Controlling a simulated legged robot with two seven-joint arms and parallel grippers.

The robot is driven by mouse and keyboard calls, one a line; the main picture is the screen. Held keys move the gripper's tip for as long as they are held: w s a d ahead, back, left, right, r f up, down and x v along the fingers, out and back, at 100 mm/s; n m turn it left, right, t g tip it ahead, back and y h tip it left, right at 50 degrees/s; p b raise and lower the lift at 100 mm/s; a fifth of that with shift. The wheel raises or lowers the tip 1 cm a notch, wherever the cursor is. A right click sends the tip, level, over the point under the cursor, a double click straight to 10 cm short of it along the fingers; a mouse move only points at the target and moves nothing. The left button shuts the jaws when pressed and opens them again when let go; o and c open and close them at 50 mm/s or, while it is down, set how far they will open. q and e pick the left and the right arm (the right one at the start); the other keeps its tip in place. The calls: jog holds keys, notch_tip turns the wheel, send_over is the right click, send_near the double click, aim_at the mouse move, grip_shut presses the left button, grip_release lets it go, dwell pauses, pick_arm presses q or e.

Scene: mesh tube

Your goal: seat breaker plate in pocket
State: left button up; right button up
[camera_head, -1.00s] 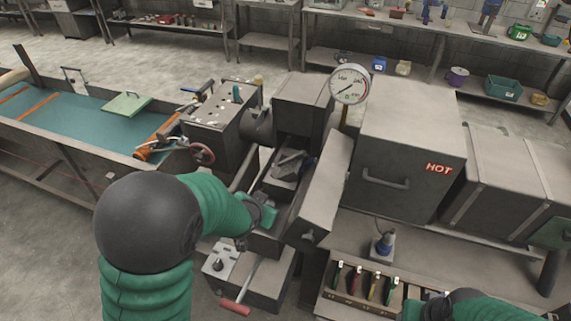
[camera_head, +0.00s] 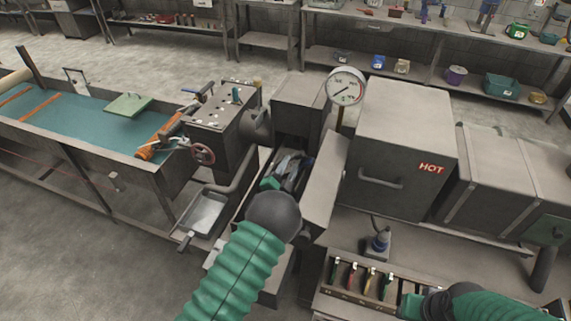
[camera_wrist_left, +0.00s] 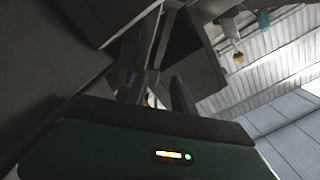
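My left gripper (camera_head: 287,166) reaches into the narrow gap of the dark machine housing, between its block and the tilted cover. The round wrist joint hides part of the gripper and the space below it. In the left wrist view, two dark fingers (camera_wrist_left: 156,90) stand apart, pointing into the dark housing; what lies between their tips is too dim to tell. I cannot make out the breaker plate or its pocket in either view. My right gripper (camera_head: 409,305) is at the bottom right beside the tool rack, and its fingers are not clear.
A tilted grey cover (camera_head: 326,185) stands close on the right of my left gripper. The box marked HOT (camera_head: 395,135) is farther right. A gauge (camera_head: 345,87) rises behind. A metal tray (camera_head: 205,212) sits left; a tool rack (camera_head: 362,281) lies at the front right.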

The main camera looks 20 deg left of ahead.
aim_at(296, 157)
pick_arm(q)
jog(key=w, duration=0.2)
jog(key=w+d+p, duration=0.1)
jog(key=w, duration=0.3)
jog(key=shift+d+f+p, duration=0.15)
jog(key=shift+d+p, duration=0.15)
jog(key=shift+a, duration=0.55)
jog(key=shift+c, duration=1.1)
jog(key=shift+d, duration=0.2)
grip_shut()
jog(key=shift+d, duration=0.15)
jog(key=shift+a, duration=0.2)
jog(key=shift+d, duration=0.1)
jog(key=shift+w+r, duration=0.1)
jog(key=shift+r, duration=0.15)
